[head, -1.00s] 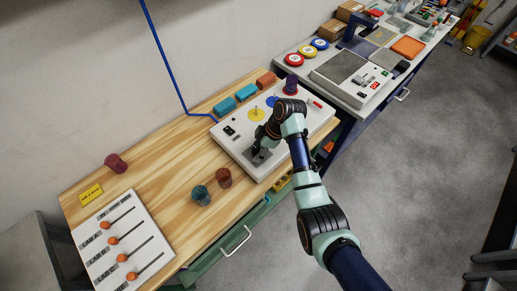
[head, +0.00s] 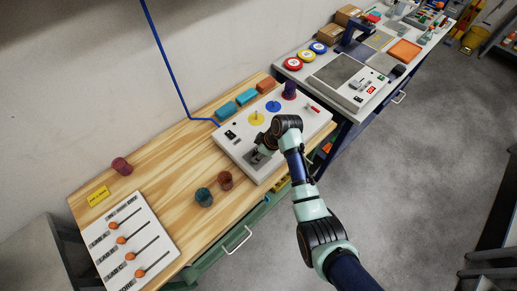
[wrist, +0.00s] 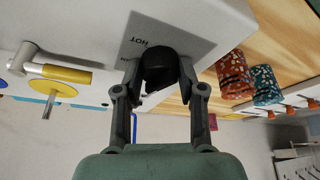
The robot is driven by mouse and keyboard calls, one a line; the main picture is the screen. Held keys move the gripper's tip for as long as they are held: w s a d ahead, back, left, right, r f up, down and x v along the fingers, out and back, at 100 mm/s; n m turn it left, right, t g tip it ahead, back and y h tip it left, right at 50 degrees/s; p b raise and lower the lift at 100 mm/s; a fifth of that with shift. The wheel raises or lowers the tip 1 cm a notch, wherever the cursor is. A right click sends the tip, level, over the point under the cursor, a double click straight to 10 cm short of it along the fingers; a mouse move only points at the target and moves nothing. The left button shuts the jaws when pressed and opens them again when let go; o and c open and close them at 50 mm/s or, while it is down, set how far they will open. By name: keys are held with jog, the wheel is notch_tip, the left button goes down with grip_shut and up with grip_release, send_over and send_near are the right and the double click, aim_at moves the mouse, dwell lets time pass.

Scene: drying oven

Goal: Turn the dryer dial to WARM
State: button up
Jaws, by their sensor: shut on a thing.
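The dryer dial is a black knob (wrist: 158,66) on a dark grey plate on the white panel (wrist: 85,25). The word HOT shows beside the knob, upside down in the wrist view; other lettering is mostly hidden by the fingers. My gripper (wrist: 158,80) is shut on the knob, one finger on each side. In the head view, my gripper (head: 259,156) is at the near part of the white panel (head: 312,122), and it and the arm hide the knob there. I cannot tell which label the knob points to.
A yellow disc (head: 256,119) and a blue disc (head: 273,106) with upright pegs are on the panel. A yellow-handled lever (wrist: 67,74) is near the gripper. Red-brown (head: 225,180) and teal (head: 203,197) speckled cylinders stand close by. A slider board (head: 131,243) lies front left.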

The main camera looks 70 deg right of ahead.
jog(key=m+p, duration=0.1)
jog(key=m+h+p, duration=0.1)
jog(key=m, duration=0.1)
jog(key=m+p, duration=0.1)
jog(key=p, duration=0.1)
jog(key=shift+a+r+m+h, duration=0.15)
jog(key=shift+r+m+h, duration=0.15)
jog(key=shift+h, duration=0.1)
jog(key=shift+f+m+g+h+p, duration=0.15)
jog(key=shift+m+g+h+p, duration=0.15)
jog(key=shift+m+p, duration=0.45)
jog(key=shift+f+m+g+h+p, duration=0.1)
jog(key=shift+m+g+h+p, duration=0.25)
jog(key=shift+m, duration=0.7)
jog(key=shift+t, duration=0.25)
jog(key=shift+f, duration=0.1)
jog(key=o, duration=1.2)
jog(key=shift+c, duration=0.2)
jog(key=v, duration=1.2)
